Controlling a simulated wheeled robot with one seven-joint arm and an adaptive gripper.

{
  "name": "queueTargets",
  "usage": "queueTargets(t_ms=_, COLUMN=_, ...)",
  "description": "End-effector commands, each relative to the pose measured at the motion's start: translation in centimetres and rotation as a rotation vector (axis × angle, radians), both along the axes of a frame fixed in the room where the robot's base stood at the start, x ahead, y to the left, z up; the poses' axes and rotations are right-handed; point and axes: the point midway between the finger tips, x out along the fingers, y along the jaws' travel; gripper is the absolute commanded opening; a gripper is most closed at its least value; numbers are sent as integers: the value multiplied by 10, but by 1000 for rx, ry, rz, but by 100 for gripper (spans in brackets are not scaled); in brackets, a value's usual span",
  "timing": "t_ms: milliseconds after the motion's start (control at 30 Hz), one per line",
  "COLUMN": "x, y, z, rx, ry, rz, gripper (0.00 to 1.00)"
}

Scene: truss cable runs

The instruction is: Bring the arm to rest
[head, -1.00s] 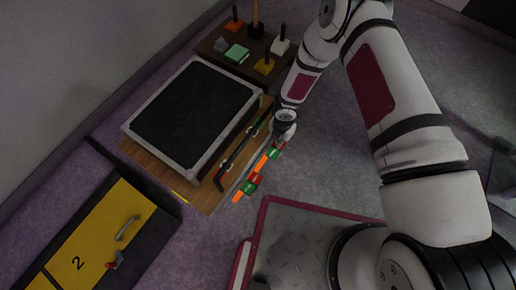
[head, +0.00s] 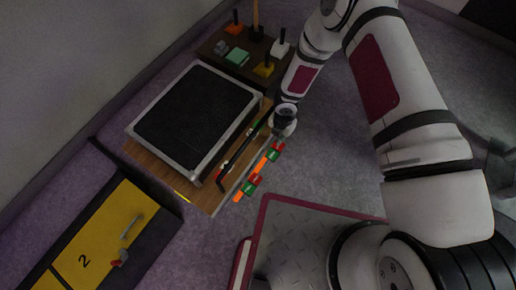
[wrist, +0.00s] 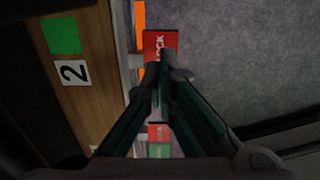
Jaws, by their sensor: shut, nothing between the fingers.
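My gripper (wrist: 164,78) is shut and empty in the wrist view, its dark green fingers meeting at the tips. It points down over a row of coloured pieces; a red tag (wrist: 160,42) with white letters, partly reading "OCK", shows just beyond the fingertips. I cannot tell whether the fingers touch it. In the head view my wrist (head: 284,113) is at the right edge of the wooden board (head: 146,158), and the fingers are hidden or too small to make out. The row of red, green and orange pieces (head: 251,184) runs along that edge.
A black-topped case (head: 195,118) lies on the board, with a black bar (head: 226,165) beside it. A dark block (head: 211,44) with several coloured pieces stands behind. A yellow "2" cabinet (head: 98,240) is at lower left. Grey floor (head: 335,160) is clear to the right.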

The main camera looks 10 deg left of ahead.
Motion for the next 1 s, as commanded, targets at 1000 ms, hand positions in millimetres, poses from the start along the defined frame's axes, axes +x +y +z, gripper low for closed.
queueTargets(t_ms=1000, x=36, y=-16, z=65, rx=-41, ry=-68, rz=-134, gripper=0)
